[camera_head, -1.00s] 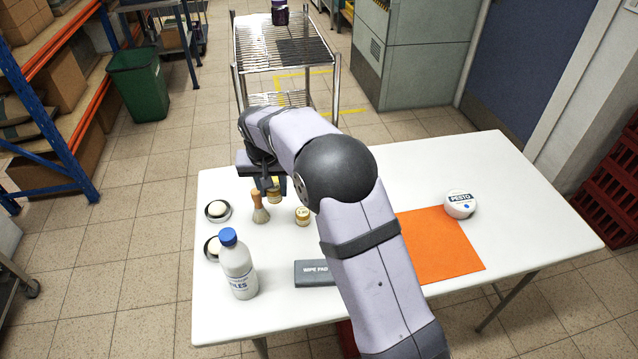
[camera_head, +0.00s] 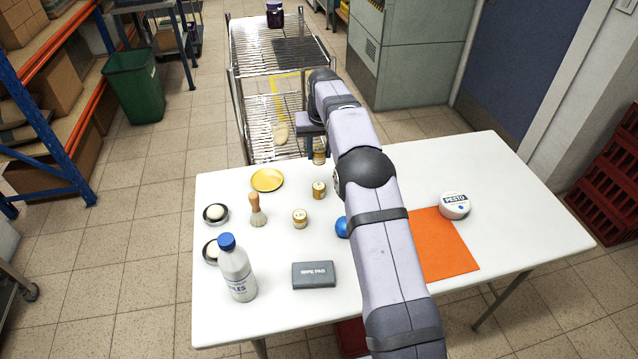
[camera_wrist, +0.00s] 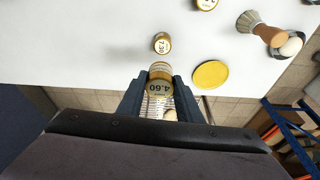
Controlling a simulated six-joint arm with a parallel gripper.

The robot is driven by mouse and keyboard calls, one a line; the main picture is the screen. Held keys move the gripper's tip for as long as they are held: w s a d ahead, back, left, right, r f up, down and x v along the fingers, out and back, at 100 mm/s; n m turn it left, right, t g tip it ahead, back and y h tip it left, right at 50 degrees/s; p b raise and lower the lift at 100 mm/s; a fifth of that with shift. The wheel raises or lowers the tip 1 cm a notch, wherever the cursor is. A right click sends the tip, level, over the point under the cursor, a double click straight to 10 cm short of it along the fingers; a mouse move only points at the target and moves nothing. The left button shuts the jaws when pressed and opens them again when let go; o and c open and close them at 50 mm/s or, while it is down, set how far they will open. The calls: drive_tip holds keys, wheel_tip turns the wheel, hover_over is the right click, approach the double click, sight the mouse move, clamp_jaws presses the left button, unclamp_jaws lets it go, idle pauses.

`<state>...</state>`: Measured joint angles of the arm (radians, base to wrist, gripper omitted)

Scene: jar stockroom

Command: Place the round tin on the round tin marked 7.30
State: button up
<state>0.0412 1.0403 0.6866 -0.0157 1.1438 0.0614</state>
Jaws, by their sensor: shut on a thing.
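My gripper (camera_wrist: 161,92) is shut on a round tin marked 4.60 (camera_wrist: 160,80), a small golden tin with a pale label. In the head view the gripper (camera_head: 317,150) holds this tin (camera_head: 319,157) over the table's far edge. The round tin marked 7.30 (camera_wrist: 162,43) stands on the white table, apart from the held tin; it also shows in the head view (camera_head: 319,190), nearer the front. Another similar tin (camera_head: 300,218) stands closer to the front; its marking is too small to read.
A yellow plate (camera_head: 267,180), a brush (camera_head: 257,211), two dishes with pale round items (camera_head: 215,213), a bottle (camera_head: 237,270), a wipe pad (camera_head: 313,275) and a blue ball (camera_head: 342,227) surround the tins. A pesto tub (camera_head: 455,205) and orange mat (camera_head: 443,245) are at right.

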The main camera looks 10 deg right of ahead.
drive_tip(key=shift+f+p, duration=1)
drive_tip(key=shift+f, duration=3.9)
drive_tip(key=shift+f, duration=0.15)
drive_tip(key=o, duration=1)
drive_tip(key=shift+o, duration=0.2)
drive_tip(key=b+v, duration=0.2)
drive_tip(key=v, duration=1)
drive_tip(key=s+a+f+g, duration=0.1)
drive_tip(key=s+f, duration=0.1)
drive_tip(key=s, duration=1.7)
drive_tip(key=s+a+f+n+g, duration=0.1)
drive_tip(key=s+f+g, duration=0.1)
drive_tip(key=s, duration=1.8)
drive_tip(key=shift+a, duration=0.3)
